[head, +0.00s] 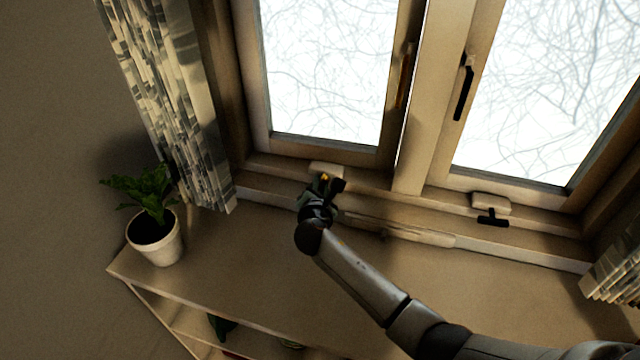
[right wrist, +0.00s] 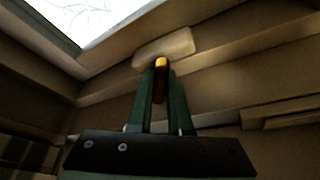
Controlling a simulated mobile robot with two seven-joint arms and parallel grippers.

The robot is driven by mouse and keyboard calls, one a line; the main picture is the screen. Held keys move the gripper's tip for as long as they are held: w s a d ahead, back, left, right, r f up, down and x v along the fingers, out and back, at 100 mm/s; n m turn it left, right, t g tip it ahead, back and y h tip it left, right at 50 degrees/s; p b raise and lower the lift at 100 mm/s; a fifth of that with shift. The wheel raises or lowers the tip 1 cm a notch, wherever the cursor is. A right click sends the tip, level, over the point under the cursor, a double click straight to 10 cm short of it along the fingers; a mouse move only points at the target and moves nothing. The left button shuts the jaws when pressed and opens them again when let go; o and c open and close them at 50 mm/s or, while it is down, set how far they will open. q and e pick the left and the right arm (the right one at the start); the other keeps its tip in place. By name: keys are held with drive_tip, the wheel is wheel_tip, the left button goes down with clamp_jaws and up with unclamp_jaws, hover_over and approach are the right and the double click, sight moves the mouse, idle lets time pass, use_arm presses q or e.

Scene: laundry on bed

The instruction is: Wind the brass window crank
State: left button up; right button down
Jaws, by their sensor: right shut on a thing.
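The brass window crank (head: 325,177) sits at the cream base (head: 327,169) on the bottom rail of the left window. In the right wrist view its yellow-orange end (right wrist: 161,63) shows between the green fingertips, below the cream base (right wrist: 168,47). My right gripper (head: 322,184) is shut on the crank. The gripper hides most of the crank in the head view. My left gripper is not in view.
A second crank (head: 491,216), black, is on the right window. A potted plant (head: 155,232) stands at the left end of the shelf top (head: 250,265). A patterned curtain (head: 180,100) hangs left of the window. The shelf's middle is mostly clear.

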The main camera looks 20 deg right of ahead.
drive_tip(key=n+g+h, duration=0.1)
drive_tip(key=n, duration=0.1)
drive_tip(key=shift+n, duration=0.3)
drive_tip(key=shift+n+g+h, duration=0.5)
drive_tip(key=shift+n+h, duration=0.4)
drive_tip(key=shift+n, duration=0.3)
drive_tip(key=n+g+h, duration=0.1)
drive_tip(key=n+h, duration=0.1)
drive_tip(key=n, duration=0.1)
drive_tip(key=shift+n+g+h, duration=0.3)
drive_tip(key=shift+n+h, duration=0.3)
drive_tip(key=shift+n, duration=0.4)
drive_tip(key=n+h+b, duration=0.1)
drive_tip(key=n+b, duration=0.1)
drive_tip(key=shift+f+n, duration=0.1)
drive_tip(key=shift+n, duration=0.2)
drive_tip(key=n+h+b, duration=0.2)
drive_tip(key=shift+n+b, duration=0.35)
drive_tip(key=shift+n, duration=0.05)
drive_tip(key=shift+n+h+b, duration=0.5)
drive_tip(key=shift+n+b, duration=0.5)
drive_tip(key=shift+n, duration=0.2)
